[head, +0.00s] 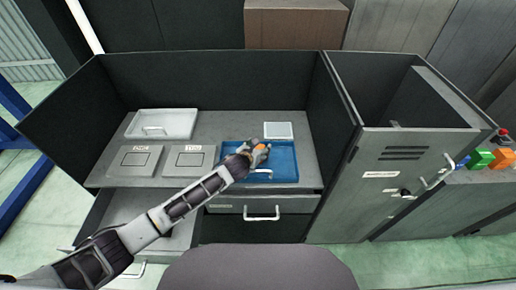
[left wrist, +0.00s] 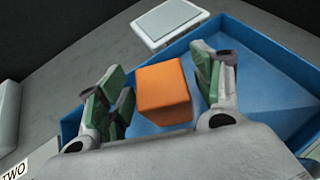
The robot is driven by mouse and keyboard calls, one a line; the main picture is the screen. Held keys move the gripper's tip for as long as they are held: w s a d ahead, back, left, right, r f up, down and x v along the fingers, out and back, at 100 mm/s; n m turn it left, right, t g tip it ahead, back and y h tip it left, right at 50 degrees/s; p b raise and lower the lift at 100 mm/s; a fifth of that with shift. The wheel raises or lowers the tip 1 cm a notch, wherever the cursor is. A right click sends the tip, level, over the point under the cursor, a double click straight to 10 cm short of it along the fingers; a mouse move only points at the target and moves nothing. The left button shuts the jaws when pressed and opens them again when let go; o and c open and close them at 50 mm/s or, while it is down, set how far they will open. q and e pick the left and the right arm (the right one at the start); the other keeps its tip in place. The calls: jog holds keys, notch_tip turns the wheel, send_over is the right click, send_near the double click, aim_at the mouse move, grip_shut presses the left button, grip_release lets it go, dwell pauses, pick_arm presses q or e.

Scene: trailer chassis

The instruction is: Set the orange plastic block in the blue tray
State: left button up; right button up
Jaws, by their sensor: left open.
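The orange plastic block (left wrist: 163,92) lies between the spread fingers of my left gripper (left wrist: 160,100) in the left wrist view, with a gap on each side. It appears inside the blue tray (left wrist: 262,62), over the tray floor. In the head view the orange block (head: 260,147) is a small patch partly hidden by my left gripper (head: 257,152), which is over the blue tray (head: 286,160). I cannot tell whether the block rests fully on the tray floor. My right gripper is not in view.
A white square plate (head: 278,131) is at the tray's back edge. Two labelled squares (head: 135,160) and a white bin (head: 162,124) are on the worktop to the left. Dark panels (head: 334,105) wall in the worktop. Coloured blocks (head: 481,158) sit far right.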

pick_arm(q)
jog(key=shift+r, duration=0.15)
jog(key=v, duration=1.2)
dwell(0.6)
dwell(0.6)
jog(key=shift+s, duration=0.15)
